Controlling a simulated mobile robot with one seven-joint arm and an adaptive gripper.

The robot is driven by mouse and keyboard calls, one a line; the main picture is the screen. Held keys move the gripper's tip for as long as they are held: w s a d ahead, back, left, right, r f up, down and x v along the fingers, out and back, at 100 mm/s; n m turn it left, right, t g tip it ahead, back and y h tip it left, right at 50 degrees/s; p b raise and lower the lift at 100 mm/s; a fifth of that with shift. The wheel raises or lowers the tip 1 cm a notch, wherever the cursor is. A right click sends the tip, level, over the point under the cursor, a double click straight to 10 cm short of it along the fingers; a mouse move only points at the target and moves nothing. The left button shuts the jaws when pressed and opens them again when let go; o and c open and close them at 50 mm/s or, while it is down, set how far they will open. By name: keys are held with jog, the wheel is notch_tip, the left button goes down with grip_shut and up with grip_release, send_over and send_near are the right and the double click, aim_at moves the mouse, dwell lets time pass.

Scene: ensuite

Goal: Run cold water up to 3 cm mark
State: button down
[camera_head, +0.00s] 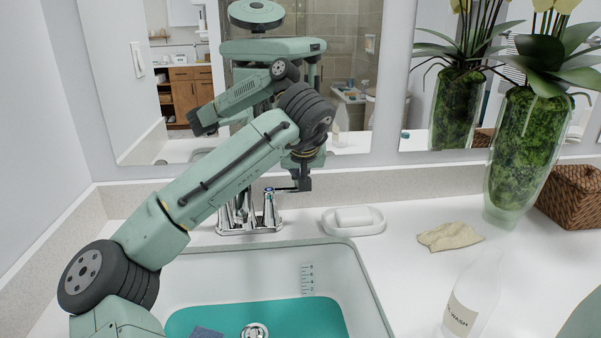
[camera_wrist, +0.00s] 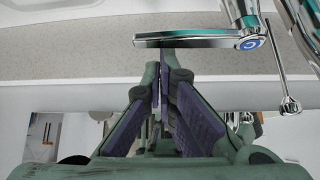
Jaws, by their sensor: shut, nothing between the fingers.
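The sink basin (camera_head: 350,275) has teal water (camera_head: 300,318) in its bottom. A centimetre scale (camera_head: 307,278) is on its far wall, and the water's edge lies just below the lowest number. The chrome faucet (camera_head: 238,215) stands behind the basin, partly hidden by my arm; I cannot tell whether water runs. The cold handle (camera_head: 269,196) has a blue-ringed C cap in the wrist view (camera_wrist: 250,43), its lever pointing left. My gripper (camera_wrist: 163,60) is shut and empty, fingertips at the lever; I cannot tell whether they touch. It also shows in the head view (camera_head: 300,184).
A white soap dish (camera_head: 354,220) with soap stands right of the faucet. A tan cloth (camera_head: 450,236), a wash bottle (camera_head: 474,295), a plant vase (camera_head: 520,150) and a wicker basket (camera_head: 573,195) are farther right. A blue cloth (camera_head: 207,332) lies in the basin near the drain (camera_head: 255,330). A mirror stands behind.

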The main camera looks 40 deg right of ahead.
jog(key=shift+s+a+m+g+h, duration=0.15)
jog(key=shift+s+m+g+h, duration=0.15)
jog(key=shift+m+h, duration=0.15)
jog(key=shift+s+a+m+h+p, duration=0.2)
jog(key=shift+s+m+p, duration=0.25)
jog(key=shift+m, duration=0.3)
jog(key=s+a+m+g+p, duration=0.1)
jog(key=s+m+g+h+p, duration=0.1)
jog(key=m, duration=0.1)
jog(key=shift+a, duration=0.5)
